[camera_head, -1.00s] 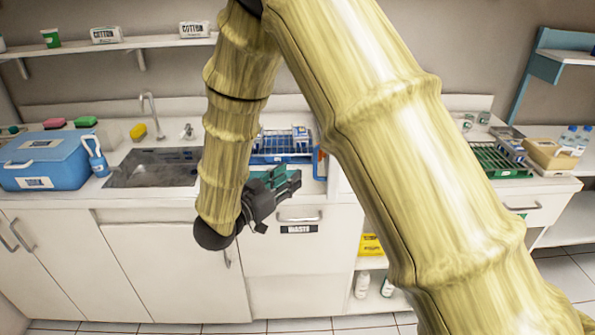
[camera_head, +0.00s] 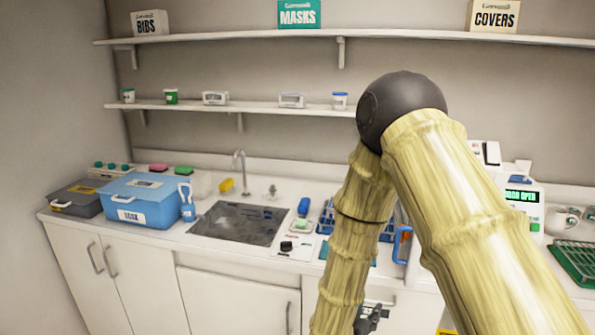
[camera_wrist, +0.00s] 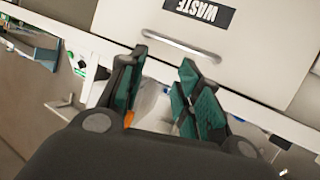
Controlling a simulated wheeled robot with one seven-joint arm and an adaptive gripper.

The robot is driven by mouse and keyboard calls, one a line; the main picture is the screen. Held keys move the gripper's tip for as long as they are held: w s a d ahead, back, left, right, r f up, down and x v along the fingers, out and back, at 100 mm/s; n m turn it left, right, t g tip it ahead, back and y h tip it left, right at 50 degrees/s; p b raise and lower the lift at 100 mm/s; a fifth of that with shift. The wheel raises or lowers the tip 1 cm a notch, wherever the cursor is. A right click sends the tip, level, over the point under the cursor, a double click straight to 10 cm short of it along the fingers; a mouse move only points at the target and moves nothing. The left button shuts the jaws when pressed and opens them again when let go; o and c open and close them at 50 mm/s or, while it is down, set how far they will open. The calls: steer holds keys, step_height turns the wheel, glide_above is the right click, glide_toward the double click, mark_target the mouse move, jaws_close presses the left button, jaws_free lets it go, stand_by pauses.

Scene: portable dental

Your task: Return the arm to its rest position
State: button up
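My arm, with a yellow bamboo-like surface and a black elbow, crosses the right half of the head view. My gripper shows only in part at the bottom of the head view, below the counter's front edge. In the wrist view my gripper (camera_wrist: 160,88) has its two teal-padded fingers spread apart, with nothing held between them. The waste drawer (camera_wrist: 215,30), with its bar handle and label, is in front of the fingertips. I cannot tell the exact gap to it.
A counter holds a blue box (camera_head: 145,202), a sink (camera_head: 238,224), a blue rack (camera_head: 326,216) and a green rack (camera_head: 578,262). Shelves (camera_head: 270,107) run along the wall above. A device with a lit display (camera_head: 521,196) stands right of my arm.

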steer(key=s+d+f+n+g+y, duration=0.1)
steer(key=s+f+n+g+y, duration=0.15)
steer(key=s+f, duration=0.65)
steer(key=s+d+f+n+g+y, duration=0.15)
steer(key=s+f+y, duration=0.35)
steer(key=f, duration=0.6)
steer(key=s+f+n+g+y, duration=0.1)
steer(key=s+f+g, duration=0.2)
steer(key=s, duration=0.9)
steer(key=s+f+n+g, duration=0.1)
steer(key=s+f+g, duration=0.3)
steer(key=s, duration=0.7)
steer(key=shift+s+d+y, duration=0.25)
steer(key=shift+s+y, duration=0.1)
steer(key=shift+s, duration=0.05)
steer(key=shift+d, duration=0.1)
